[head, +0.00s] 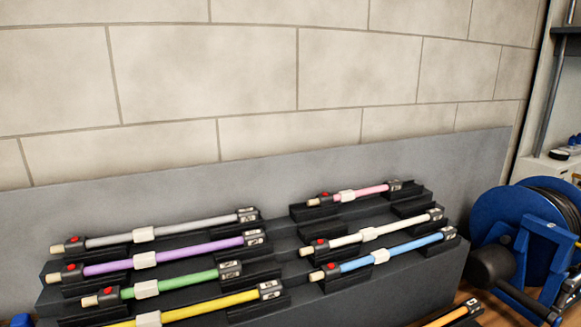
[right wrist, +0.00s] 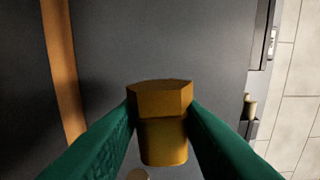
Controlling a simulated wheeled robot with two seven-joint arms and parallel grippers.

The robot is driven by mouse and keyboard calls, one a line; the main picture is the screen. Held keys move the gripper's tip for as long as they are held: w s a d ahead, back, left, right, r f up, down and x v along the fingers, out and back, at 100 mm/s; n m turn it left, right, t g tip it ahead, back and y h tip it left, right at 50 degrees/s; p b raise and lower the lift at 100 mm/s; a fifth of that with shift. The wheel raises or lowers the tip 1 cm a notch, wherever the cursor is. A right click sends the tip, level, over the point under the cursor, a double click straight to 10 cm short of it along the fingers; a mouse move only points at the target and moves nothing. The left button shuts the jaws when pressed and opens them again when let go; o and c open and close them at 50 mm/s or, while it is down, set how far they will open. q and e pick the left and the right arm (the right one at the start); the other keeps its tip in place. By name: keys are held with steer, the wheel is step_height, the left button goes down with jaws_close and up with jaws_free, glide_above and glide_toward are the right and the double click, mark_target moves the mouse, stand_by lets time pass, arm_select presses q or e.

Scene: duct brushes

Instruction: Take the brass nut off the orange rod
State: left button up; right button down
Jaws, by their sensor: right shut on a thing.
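The brass nut (right wrist: 163,122) is in the right wrist view, a hexagonal head with a round collar below it. My right gripper (right wrist: 162,112) has its two green fingers shut on the nut, one on each side. No rod shows joined to the nut there, though its lower end is partly out of sight. A small pale round thing (right wrist: 138,174) shows at the bottom edge beside it; I cannot tell what it is. The orange rod (head: 440,321) shows only in part at the bottom edge of the head view, with a dark end fitting. My left gripper is not in view.
A dark stepped rack (head: 350,305) holds several coloured rods, including a yellow (head: 205,308), a green (head: 185,283) and a blue one (head: 400,250). A blue cable reel (head: 495,220) stands to its right. A block wall (head: 200,70) rises behind.

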steer(key=shift+s+a+r+p, duration=0.1)
steer(key=shift+a+r+p, duration=0.05)
steer(key=shift+r+p, duration=0.75)
steer(key=shift+s+a+r+p, duration=0.1)
steer(key=shift+a+r+p, duration=0.1)
steer(key=shift+r+p, duration=0.65)
steer(key=shift+s+a+r+p, duration=0.15)
steer(key=shift+r+p, duration=0.45)
steer(key=shift+r, duration=0.55)
steer(key=shift+w, duration=0.15)
